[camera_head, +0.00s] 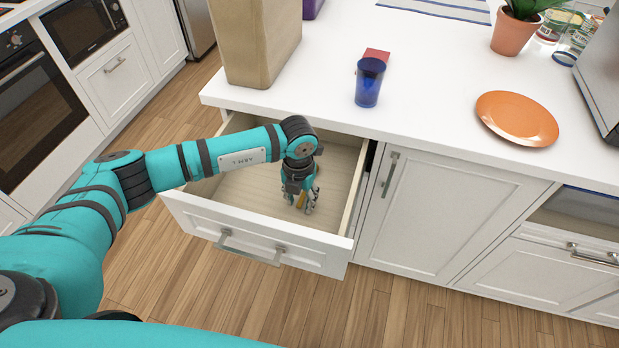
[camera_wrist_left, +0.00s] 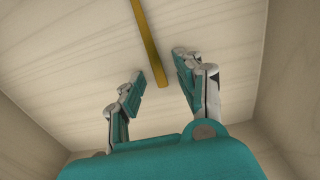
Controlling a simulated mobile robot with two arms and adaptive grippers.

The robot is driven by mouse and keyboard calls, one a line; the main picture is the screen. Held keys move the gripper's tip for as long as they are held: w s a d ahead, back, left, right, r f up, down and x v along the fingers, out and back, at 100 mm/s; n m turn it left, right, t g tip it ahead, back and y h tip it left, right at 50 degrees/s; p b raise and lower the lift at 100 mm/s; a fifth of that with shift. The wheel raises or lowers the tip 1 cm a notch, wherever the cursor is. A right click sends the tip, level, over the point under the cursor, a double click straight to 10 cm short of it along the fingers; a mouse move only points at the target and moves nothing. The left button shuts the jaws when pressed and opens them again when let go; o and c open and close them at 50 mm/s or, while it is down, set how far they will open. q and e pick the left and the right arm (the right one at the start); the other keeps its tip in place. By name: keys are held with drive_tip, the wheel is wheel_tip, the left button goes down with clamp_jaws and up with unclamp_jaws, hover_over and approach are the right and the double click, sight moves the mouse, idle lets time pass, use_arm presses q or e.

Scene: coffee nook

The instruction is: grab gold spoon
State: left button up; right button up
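The gold spoon (camera_wrist_left: 148,42) lies on the drawer floor; in the left wrist view only a long, narrow gold strip of it shows, running out of the top edge. In the head view a small gold part of it (camera_head: 301,200) shows beside the fingers. My left gripper (camera_wrist_left: 160,85) is open and empty, and the strip's near end lies between and just beyond its fingertips. In the head view my left gripper (camera_head: 306,203) reaches down into the open drawer (camera_head: 240,188). My right gripper is in neither view.
The drawer walls surround my left gripper, and the drawer front (camera_head: 262,238) stands pulled out from the white counter.

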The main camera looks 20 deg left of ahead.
use_arm(q)
drive_tip(key=shift+c, duration=0.2)
clamp_jaws()
